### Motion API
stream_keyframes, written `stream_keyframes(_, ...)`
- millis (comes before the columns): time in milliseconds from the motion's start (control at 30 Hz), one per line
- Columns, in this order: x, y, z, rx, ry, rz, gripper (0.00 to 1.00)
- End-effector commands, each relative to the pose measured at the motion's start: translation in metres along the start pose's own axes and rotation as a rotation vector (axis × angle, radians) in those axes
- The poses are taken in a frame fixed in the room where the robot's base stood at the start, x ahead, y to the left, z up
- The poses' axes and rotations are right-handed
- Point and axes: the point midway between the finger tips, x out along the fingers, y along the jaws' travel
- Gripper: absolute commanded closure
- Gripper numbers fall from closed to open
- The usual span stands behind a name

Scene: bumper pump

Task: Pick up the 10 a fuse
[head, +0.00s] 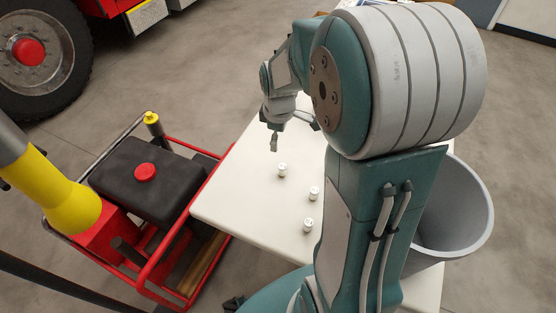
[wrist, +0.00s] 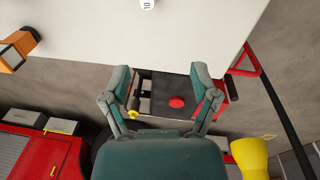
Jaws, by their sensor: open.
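A small white fuse with a "10" label (wrist: 148,4) is cut off by the top edge of the wrist view, on the white table. In the head view three small white cylindrical fuses stand on the table: one (head: 282,170) closest to my gripper, one (head: 314,193) in the middle and one (head: 308,224) nearest the camera. Their labels are too small to read there. My gripper (head: 274,142) hangs above the table, beyond the closest fuse. In the wrist view my gripper (wrist: 162,76) has its fingers wide apart with nothing between them.
The white table (head: 232,190) has free room around the fuses. A grey bin (head: 465,215) stands at its right, partly behind my arm. A red-framed pump with a black tank (head: 150,180) stands left of the table. An orange object (wrist: 17,50) shows at the table's edge.

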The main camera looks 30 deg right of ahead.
Motion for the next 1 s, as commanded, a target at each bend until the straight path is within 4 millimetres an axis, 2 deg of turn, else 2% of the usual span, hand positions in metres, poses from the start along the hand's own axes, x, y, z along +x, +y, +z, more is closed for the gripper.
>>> stream_keyframes(33, 0.019, 0.007, 0.003, -0.043, -0.017, -0.027, 0.23)
stream_keyframes(200, 0.062, 0.025, 0.010, -0.172, -0.038, -0.078, 0.23)
stream_keyframes(433, 0.089, 0.031, 0.015, -0.230, -0.043, -0.103, 0.23)
stream_keyframes(600, 0.117, 0.028, 0.017, -0.230, -0.044, -0.104, 0.23)
stream_keyframes(867, 0.141, 0.026, 0.017, -0.229, -0.043, -0.101, 0.23)
stream_keyframes(1000, 0.162, 0.022, 0.017, -0.229, -0.044, -0.104, 0.23)
